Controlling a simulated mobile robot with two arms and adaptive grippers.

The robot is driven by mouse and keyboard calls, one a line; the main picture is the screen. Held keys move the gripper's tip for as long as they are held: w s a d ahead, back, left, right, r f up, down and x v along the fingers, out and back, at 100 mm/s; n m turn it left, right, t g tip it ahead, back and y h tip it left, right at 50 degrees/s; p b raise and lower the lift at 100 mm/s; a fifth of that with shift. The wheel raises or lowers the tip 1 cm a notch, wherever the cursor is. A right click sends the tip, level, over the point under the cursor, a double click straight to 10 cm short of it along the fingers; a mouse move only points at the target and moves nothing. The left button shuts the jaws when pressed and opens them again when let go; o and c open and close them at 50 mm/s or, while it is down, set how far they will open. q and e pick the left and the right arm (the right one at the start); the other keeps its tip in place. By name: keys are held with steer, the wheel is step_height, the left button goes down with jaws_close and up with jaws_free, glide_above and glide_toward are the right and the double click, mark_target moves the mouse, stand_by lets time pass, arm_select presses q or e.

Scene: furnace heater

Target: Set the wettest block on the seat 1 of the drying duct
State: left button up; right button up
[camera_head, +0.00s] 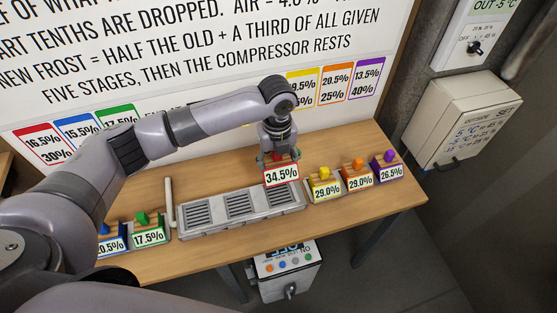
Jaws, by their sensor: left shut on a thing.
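My left gripper (279,157) is shut on a red block with a white label (281,175) reading 34.5%. The gripper holds the block above the right end of the grey drying duct (243,222). The duct has three slatted seats in a row: a left seat (197,212), a middle seat (239,204) and a right seat (276,195), partly behind the held block. No other block sits on them, and no seat numbers are readable. I cannot tell the exact gap between block and duct. My right gripper is not in view.
Right of the duct stand the yellow 29.0% (325,189), orange 29.0% (358,178) and purple 26.5% (388,169) blocks. Left are the green 17.5% block (148,234) and a part-hidden blue block (110,243). A pale upright post (169,203) stands at the duct's left end.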

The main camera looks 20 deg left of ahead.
arm_select(q)
steer(key=shift+r+p, duration=0.15)
steer(key=shift+p, duration=0.2)
steer(key=f+b, duration=0.2)
steer(key=f, duration=0.3)
steer(key=f+b, duration=0.3)
steer(key=f, duration=0.2)
steer(key=shift+w+d+f, duration=0.1)
steer(key=shift+d, duration=0.1)
steer(key=shift+f+b, duration=0.3)
steer(key=shift+f, duration=0.7)
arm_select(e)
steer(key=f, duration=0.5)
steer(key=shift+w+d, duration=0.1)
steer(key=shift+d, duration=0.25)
arm_select(q)
steer(key=shift+f, duration=0.3)
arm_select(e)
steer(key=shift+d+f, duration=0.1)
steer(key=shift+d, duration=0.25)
arm_select(q)
steer(key=o, duration=1.4)
